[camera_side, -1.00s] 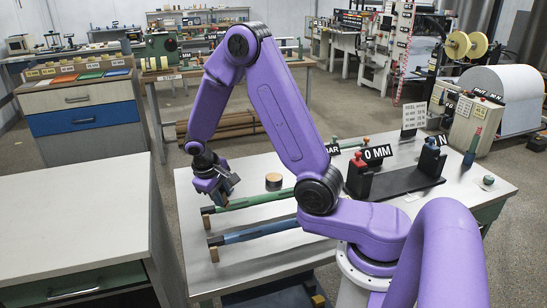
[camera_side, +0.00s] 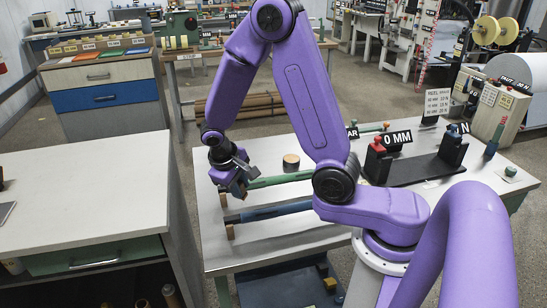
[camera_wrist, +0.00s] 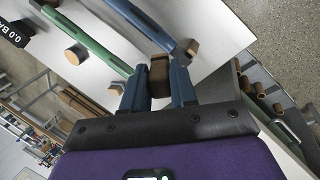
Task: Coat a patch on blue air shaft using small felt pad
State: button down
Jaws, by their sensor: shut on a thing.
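The blue air shaft (camera_side: 275,212) lies level over the white table, with brown blocks at its ends. It also shows in the wrist view (camera_wrist: 143,20). My gripper (camera_side: 238,190) is above the table near the left end of the green shaft (camera_side: 282,180). In the wrist view, my gripper's blue fingers (camera_wrist: 158,85) are shut on a small brown block, which looks like the small felt pad (camera_wrist: 159,75). The pad appears apart from the blue shaft. In the side view the pad is too small to make out.
A round brown disc (camera_side: 291,162) stands on the table behind the green shaft. A separate white-topped cabinet (camera_side: 85,200) stands at the left.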

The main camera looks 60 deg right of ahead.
jog(key=w+a+r, duration=0.2)
jog(key=w, duration=0.5)
jog(key=shift+s+f, duration=0.2)
jog(key=shift+f, duration=2.25)
